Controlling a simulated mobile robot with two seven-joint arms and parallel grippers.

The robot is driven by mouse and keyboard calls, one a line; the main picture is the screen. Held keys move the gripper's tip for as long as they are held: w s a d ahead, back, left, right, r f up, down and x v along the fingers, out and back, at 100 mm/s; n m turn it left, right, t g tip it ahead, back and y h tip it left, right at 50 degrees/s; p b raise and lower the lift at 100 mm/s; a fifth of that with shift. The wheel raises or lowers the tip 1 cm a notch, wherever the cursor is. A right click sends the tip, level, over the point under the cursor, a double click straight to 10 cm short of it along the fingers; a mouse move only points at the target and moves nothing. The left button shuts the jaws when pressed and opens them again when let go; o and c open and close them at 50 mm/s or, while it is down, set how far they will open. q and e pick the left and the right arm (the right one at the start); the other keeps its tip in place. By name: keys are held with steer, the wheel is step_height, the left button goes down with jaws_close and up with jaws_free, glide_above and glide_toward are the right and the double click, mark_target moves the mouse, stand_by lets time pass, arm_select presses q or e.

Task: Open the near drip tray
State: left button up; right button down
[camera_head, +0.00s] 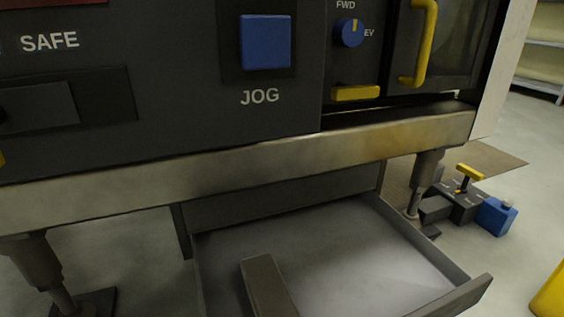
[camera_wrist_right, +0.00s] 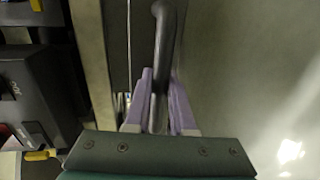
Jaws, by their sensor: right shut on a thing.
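The drip tray (camera_head: 330,240) is a wide, shallow grey metal tray under the machine's front rail. In the head view it stands pulled out, with its inside showing; its front left part runs out of the picture. In the right wrist view, the purple fingers of my right gripper (camera_wrist_right: 160,84) are shut on a dark, curved bar handle (camera_wrist_right: 164,38), one finger on each side of it. The head view does not show this grip. My left gripper is in neither view.
The machine's steel rail (camera_head: 250,165) crosses above the tray. Machine feet stand at left (camera_head: 45,275) and right (camera_head: 425,180). A dark block (camera_head: 268,285) rises in front of the tray's floor. A blue container (camera_head: 497,215) and a yellow-handled device (camera_head: 465,190) sit on the floor at right.

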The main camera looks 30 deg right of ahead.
steer(key=c, duration=1.2)
jaws_free()
steer(key=o, duration=0.4)
steer(key=shift+w, duration=0.2)
steer(key=shift+s, duration=0.1)
steer(key=p+v, duration=0.1)
steer(key=v, duration=0.9)
steer(key=shift+p, duration=0.3)
